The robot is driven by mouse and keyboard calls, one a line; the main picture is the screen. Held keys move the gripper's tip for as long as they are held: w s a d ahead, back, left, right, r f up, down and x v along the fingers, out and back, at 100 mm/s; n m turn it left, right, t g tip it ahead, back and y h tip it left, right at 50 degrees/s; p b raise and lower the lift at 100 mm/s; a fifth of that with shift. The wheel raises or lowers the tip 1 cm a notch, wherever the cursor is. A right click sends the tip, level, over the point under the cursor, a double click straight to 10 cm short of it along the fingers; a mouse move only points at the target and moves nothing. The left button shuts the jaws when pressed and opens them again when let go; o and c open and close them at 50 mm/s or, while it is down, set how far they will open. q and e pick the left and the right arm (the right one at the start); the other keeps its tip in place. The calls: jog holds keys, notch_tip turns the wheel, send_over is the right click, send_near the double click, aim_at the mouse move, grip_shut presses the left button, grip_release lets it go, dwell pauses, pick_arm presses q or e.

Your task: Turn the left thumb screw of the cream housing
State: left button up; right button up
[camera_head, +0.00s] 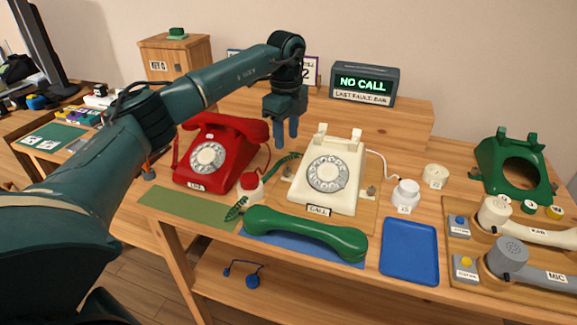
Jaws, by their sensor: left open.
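The cream housing (345,165) is a dial phone labelled CALL, with a clear dial, standing on a wooden board (366,217) in the middle of the table. A small grey thumb screw (287,172) shows at its left side, partly crowded by a green cord. Another thumb screw (371,190) sits at its right side. My left gripper (286,141) reaches in from the left, with two blue fingers pointing down, apart and empty. It hangs above and behind the left screw, between the red phone and the cream housing. My right gripper is not in view.
The red phone (222,134) stands left of the cream housing. A green handset (305,232) lies in front on a blue mat. A blue tray (409,250) and a white weight-like knob (405,193) are at the right. The NO CALL display (364,84) is behind.

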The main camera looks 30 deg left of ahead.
aim_at(287, 169)
pick_arm(q)
notch_tip(287, 169, down, 10)
jog(key=shift+w+r, duration=0.1)
dwell(0.4)
grip_shut()
